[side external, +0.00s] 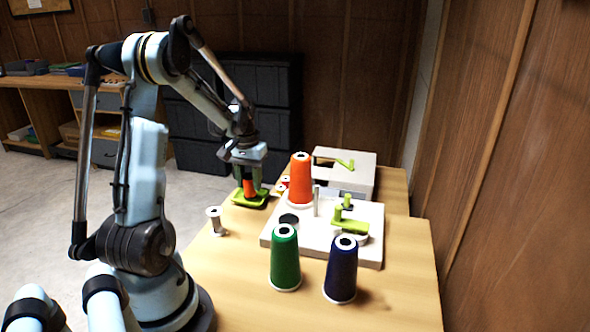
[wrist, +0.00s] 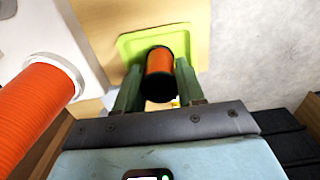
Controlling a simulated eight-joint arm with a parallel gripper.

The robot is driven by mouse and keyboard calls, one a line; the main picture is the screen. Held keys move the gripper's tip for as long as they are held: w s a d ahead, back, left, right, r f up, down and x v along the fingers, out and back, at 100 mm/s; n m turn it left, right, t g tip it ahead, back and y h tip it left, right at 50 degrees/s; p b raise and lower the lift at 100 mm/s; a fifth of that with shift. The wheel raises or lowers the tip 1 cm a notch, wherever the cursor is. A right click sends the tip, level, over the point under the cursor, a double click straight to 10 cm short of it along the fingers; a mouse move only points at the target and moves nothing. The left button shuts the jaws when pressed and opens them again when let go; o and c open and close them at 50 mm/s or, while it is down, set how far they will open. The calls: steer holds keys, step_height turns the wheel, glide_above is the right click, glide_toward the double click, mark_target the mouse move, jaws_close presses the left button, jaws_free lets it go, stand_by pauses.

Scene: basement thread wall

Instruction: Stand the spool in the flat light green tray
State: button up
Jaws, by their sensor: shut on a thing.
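A small orange spool (wrist: 160,66) with a dark end is between the fingers of my gripper (wrist: 158,88) in the wrist view. My gripper (side external: 249,190) is shut on it and points down over the flat light green tray (wrist: 136,41). In the side view the spool (side external: 250,188) shows as an orange patch between the fingers, and the tray (side external: 238,201) lies under it near the table's far left edge. The spool looks upright, at or just above the tray. I cannot tell whether its base touches the tray floor.
A large orange cone (side external: 300,180) stands on a white board (side external: 352,250) right of my gripper. Green (side external: 285,258) and navy (side external: 341,270) cones stand in front. A pale empty-looking spool (side external: 215,221) stands near the left table edge. A white machine (side external: 345,172) sits behind.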

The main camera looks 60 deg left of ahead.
steer(key=shift+f, duration=0.45)
steer(key=o, duration=0.9)
steer(key=shift+o, duration=0.2)
steer(key=shift+r, duration=3.5)
steer(key=shift+f, duration=0.1)
